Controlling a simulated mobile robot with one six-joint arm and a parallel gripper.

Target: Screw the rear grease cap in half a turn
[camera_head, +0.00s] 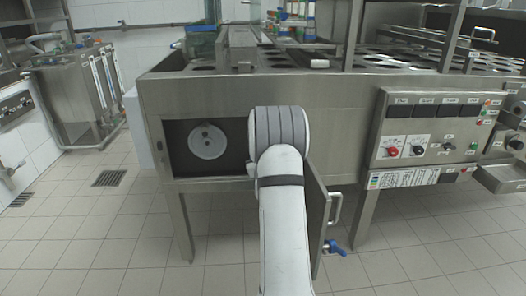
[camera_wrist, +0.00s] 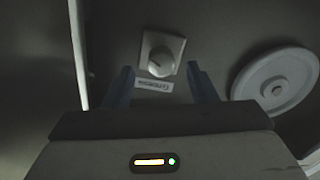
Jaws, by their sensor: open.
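In the wrist view, a small pale round knob (camera_wrist: 160,61) sits on a square light plate, with a small printed label (camera_wrist: 153,86) below it. I take it for the grease cap, but the label is too small to read. My gripper (camera_wrist: 160,84) is open, its two dark fingers reaching to either side of the label, just short of the knob. Nothing is between the fingers. In the head view my white arm hides the gripper and the knob.
A large pale disc (camera_wrist: 276,82) is right of the knob; a similar disc (camera_head: 208,142) shows in the open compartment of the steel machine (camera_head: 215,98). The open door (camera_head: 318,215) hangs right of my arm. A control panel (camera_head: 432,130) is further right.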

